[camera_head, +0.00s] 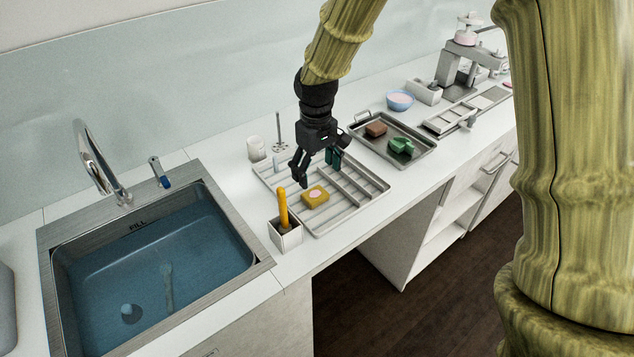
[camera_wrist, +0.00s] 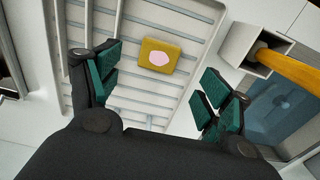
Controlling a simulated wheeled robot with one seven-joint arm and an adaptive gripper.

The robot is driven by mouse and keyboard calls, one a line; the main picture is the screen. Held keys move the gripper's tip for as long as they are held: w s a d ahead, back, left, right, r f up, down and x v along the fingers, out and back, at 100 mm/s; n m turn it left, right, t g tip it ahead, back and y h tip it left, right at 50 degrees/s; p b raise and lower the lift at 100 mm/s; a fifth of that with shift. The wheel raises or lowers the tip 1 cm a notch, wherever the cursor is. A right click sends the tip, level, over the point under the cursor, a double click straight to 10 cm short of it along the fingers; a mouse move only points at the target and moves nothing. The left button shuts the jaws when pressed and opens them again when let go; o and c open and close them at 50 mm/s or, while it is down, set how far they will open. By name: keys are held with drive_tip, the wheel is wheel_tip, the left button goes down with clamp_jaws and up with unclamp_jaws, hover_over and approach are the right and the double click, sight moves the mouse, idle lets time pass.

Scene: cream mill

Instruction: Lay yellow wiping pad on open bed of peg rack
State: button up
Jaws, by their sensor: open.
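The yellow wiping pad (camera_head: 315,196), with a pale pink patch on top, lies flat on the ribbed bed of the peg rack (camera_head: 352,209). In the wrist view the pad (camera_wrist: 159,56) sits ahead of the fingers, and the rack's slats (camera_wrist: 190,17) run beneath it. My gripper (camera_head: 319,168) is above the rack, behind the pad in the head view. In the wrist view its green-padded fingers (camera_wrist: 160,93) are spread wide, with nothing held between them. The pad is apart from both fingers.
A square holder (camera_head: 286,236) with a yellow-handled tool (camera_head: 283,208) stands at the rack's front left corner. A water-filled sink (camera_head: 155,265) is to the left. A tray (camera_head: 412,147) with a brown block (camera_head: 376,129) and a green item (camera_head: 401,146) is at right.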

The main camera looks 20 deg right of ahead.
drive_tip(key=shift+r, duration=1.85)
idle(0.3)
